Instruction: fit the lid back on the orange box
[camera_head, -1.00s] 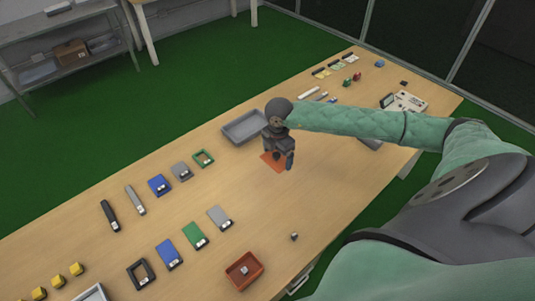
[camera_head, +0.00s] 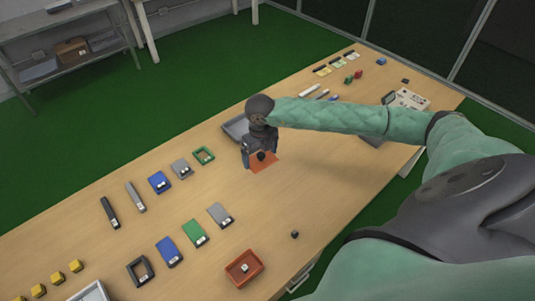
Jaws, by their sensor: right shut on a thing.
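The orange box (camera_head: 232,279) stands open near the front edge of the table, low in the view, with a small pale-and-dark item (camera_head: 244,268) inside. The flat orange lid (camera_head: 266,165) is at mid-table, well above and right of the box in the picture. My right gripper (camera_head: 261,156) is over the lid and shut on it, with a dark knob-like part at the fingertips. The gripper partly hides the lid, and I cannot tell how high it is off the table. My left gripper is out of view.
A grey tray (camera_head: 232,131) stands just behind the right gripper. Blue, green and grey flat boxes (camera_head: 195,233) and dark pieces lie in rows to the left. A small black part (camera_head: 295,234) lies right of the orange box. The table between lid and box is mostly clear.

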